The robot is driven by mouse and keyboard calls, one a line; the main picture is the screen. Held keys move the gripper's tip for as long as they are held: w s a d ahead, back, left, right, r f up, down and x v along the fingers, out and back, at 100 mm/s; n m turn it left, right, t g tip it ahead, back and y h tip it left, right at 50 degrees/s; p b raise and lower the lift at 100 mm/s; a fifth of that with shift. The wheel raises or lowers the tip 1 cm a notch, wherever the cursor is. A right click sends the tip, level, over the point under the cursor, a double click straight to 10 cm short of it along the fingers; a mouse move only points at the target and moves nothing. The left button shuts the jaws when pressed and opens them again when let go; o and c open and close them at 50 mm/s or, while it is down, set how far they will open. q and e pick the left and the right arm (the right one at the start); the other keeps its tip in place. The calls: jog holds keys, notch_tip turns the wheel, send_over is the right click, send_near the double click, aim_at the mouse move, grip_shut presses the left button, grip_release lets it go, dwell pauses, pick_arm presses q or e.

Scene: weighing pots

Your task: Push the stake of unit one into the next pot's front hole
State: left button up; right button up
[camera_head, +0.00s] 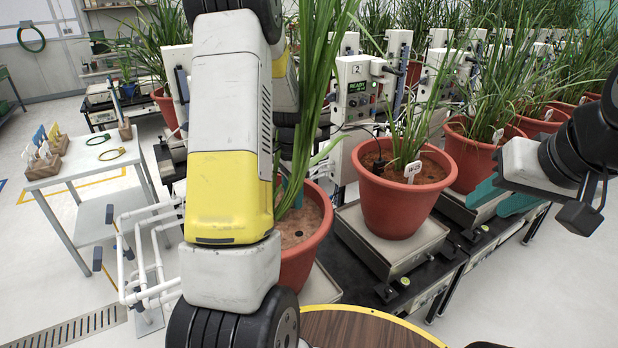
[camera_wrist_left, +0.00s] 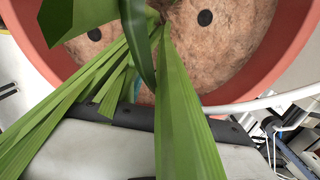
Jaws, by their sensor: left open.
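A terracotta pot (camera_head: 318,250) with a grassy plant stands partly behind my left arm. The left wrist view looks down on a red pot rim (camera_wrist_left: 285,65) and brown soil with two black round spots (camera_wrist_left: 205,17). Long green leaves cross that view. My left gripper (camera_head: 283,188) is mostly hidden behind my arm and leaves; a teal bit shows near the soil. Unit one and its stake cannot be made out. A second pot (camera_head: 400,205) holds a dark stake (camera_head: 380,165) with a cable near unit two (camera_head: 355,90). My right gripper (camera_head: 502,197) is open and empty beside the pots at right.
The second pot stands on a metal scale plate (camera_head: 425,245) on a dark bench. More potted plants (camera_head: 475,150) line the row behind. A white side table (camera_head: 85,160) with rings stands at left, near white pipework (camera_head: 150,250). A round wooden top (camera_head: 360,330) is at the bottom.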

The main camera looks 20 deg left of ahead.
pick_arm(q)
grip_shut()
jog(key=shift+r, duration=3.2)
notch_tip(320, 180, up, 7)
dwell(1.0)
